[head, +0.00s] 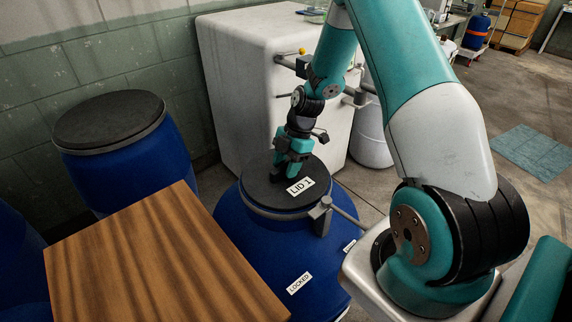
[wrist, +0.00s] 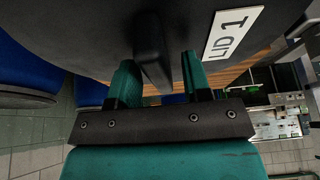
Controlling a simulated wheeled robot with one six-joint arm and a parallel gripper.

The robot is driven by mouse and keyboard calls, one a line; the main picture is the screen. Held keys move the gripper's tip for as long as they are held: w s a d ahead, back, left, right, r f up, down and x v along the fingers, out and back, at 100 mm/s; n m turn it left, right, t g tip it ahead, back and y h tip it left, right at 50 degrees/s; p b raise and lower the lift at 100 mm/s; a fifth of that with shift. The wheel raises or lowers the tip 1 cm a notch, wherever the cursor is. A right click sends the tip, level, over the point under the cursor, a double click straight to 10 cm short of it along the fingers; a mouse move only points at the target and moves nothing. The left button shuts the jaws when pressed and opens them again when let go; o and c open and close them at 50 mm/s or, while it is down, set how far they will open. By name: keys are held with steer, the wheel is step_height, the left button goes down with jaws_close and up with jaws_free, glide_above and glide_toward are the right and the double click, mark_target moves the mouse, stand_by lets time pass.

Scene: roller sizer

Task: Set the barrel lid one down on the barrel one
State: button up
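Barrel lid one (head: 262,187), a black disc with a white "LID 1" label, lies on the top of barrel one (head: 262,257), a large blue drum. It looks level there, and any small gap at the rim cannot be told. My gripper (head: 292,172) points down at the lid's middle. In the wrist view the lid (wrist: 75,35) fills the top, and its black upright handle (wrist: 152,58) stands between the green fingers of my gripper (wrist: 158,80). A gap shows between the handle and the right finger, so the gripper looks open around it.
A grey clamp (head: 321,214) with a lever sticks out at the barrel's right rim; a "LOCKED" label (head: 299,284) is on the barrel's side. A wooden table top (head: 160,262) is close on the left. Another lidded blue barrel (head: 122,160) and a white cabinet (head: 245,90) stand behind.

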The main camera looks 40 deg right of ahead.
steer(key=shift+r, duration=0.1)
steer(key=shift+r+p, duration=0.4)
steer(key=shift+p, duration=0.05)
steer(key=b+v, duration=0.3)
steer(key=v, duration=0.9)
step_height(320, 180, up, 4)
steer(key=m, duration=0.2)
glide_above(280, 181)
steer(key=s+a+r+m, duration=0.2)
steer(key=s+a+r, duration=0.1)
steer(key=a, duration=0.2)
steer(key=s+a+r+m, duration=0.1)
steer(key=s+a+r, duration=0.15)
steer(key=a, duration=0.35)
steer(key=s+a+r+m, duration=0.1)
steer(key=s+a+m, duration=0.2)
steer(key=s, duration=0.4)
steer(key=s+a+r+m, duration=0.1)
steer(key=s+a+m, duration=0.2)
steer(key=s+a, duration=0.2)
steer(key=s, duration=0.3)
steer(key=shift+s+a, duration=0.25)
steer(key=shift+a, duration=0.1)
steer(key=shift+d, duration=0.1)
